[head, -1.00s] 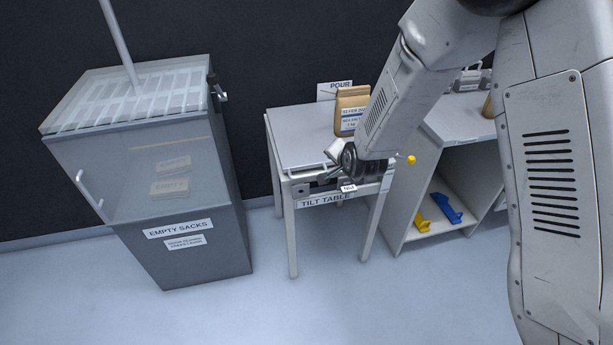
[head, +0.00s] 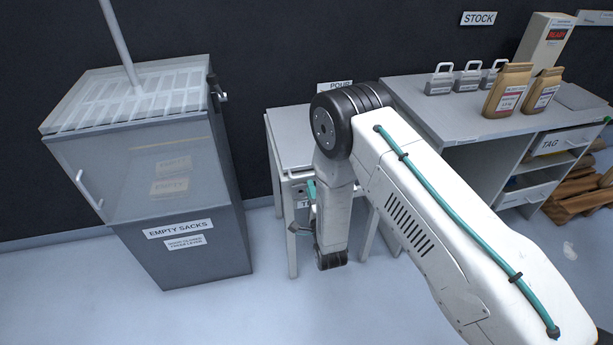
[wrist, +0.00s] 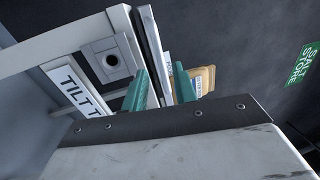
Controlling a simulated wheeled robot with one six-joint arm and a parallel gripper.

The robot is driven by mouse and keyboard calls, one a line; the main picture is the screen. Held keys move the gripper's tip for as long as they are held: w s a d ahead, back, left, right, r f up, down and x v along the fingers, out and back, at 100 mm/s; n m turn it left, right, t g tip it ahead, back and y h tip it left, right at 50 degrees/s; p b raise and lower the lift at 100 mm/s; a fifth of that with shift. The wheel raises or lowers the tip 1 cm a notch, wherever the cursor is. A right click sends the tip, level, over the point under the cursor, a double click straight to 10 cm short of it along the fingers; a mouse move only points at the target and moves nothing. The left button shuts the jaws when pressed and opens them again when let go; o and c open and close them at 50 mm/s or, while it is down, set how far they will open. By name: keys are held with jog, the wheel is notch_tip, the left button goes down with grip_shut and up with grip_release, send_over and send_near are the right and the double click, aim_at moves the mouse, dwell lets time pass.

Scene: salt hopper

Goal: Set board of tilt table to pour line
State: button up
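The tilt table (head: 292,263) stands in the middle of the head view, with my arm covering its right part. Its board (head: 287,132) shows as a pale top that looks about level. The POUR sign (head: 335,87) is behind it, partly hidden. My gripper (wrist: 160,65) has two teal fingers spread apart in the wrist view, at the table's labelled edge. The board's edge (wrist: 152,45) shows between the fingers; I cannot tell whether they touch it. A tan sack (wrist: 206,76) shows beyond the right finger. The pour line itself is not visible.
The empty-sacks cabinet (head: 195,240) stands at left, a narrow floor gap from the table. At right, a bench (head: 430,105) holds grey weights (head: 468,78) and filled sacks (head: 508,90). Floor in front is open.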

aim_at(306, 176)
jog(key=x, duration=0.6)
jog(key=shift+w, duration=0.2)
jog(key=shift+c, duration=0.3)
grip_shut()
